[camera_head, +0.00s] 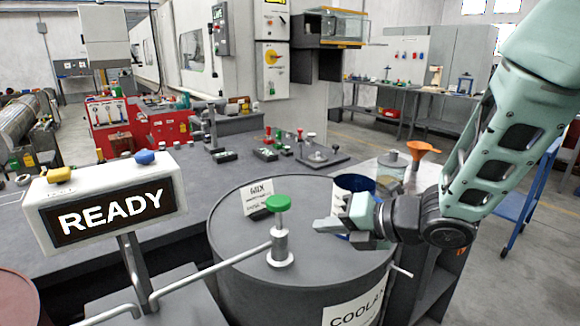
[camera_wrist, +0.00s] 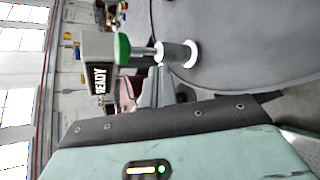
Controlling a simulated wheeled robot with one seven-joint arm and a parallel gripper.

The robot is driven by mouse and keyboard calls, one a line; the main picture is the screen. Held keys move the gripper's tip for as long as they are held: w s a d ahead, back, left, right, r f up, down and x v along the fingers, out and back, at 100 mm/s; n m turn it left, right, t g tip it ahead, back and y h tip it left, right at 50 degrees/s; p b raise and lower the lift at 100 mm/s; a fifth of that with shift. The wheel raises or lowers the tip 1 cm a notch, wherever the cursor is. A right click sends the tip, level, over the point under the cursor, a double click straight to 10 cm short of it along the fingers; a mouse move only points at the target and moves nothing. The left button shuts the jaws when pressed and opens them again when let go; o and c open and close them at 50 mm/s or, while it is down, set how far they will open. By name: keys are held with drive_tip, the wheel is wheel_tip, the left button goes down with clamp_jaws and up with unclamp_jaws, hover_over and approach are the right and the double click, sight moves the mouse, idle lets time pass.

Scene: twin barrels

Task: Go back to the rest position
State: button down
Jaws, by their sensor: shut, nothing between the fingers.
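My gripper (camera_head: 322,226) is shut and empty in the head view. It hangs over the right part of the grey barrel top (camera_head: 235,225), pointing left toward a post with a green knob (camera_head: 278,203). A gap shows between the fingertips and the post. In the wrist view the green knob (camera_wrist: 122,49) and its post (camera_wrist: 178,53) appear sideways, beyond the gripper fingers (camera_wrist: 157,88). My arm comes in from the upper right of the head view.
A sign reading READY (camera_head: 110,212) stands at the left with a yellow and a blue button on top. A blue container (camera_head: 353,186) is close behind my gripper. An orange funnel (camera_head: 422,149) is farther back. The floor at the right is mostly open.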

drive_tip(key=s+d+m+g+h, duration=0.1)
drive_tip(key=s+m+g+h, duration=0.1)
drive_tip(key=s+m, duration=0.6)
drive_tip(key=s+d+m+g+h+p, duration=0.1)
drive_tip(key=s+d+m+g+h, duration=0.1)
drive_tip(key=s+m, duration=0.7)
drive_tip(key=s+d+m+g+h+p, duration=0.1)
drive_tip(key=s+d+m+g+h, duration=0.1)
drive_tip(key=s+m+h, duration=0.4)
drive_tip(key=s+m+g, duration=0.1)
drive_tip(key=s+m, duration=0.1)
drive_tip(key=m, duration=0.2)
drive_tip(key=shift+s+r, duration=0.25)
drive_tip(key=shift+r, duration=0.1)
drive_tip(key=shift+w, duration=0.1)
idle(0.3)
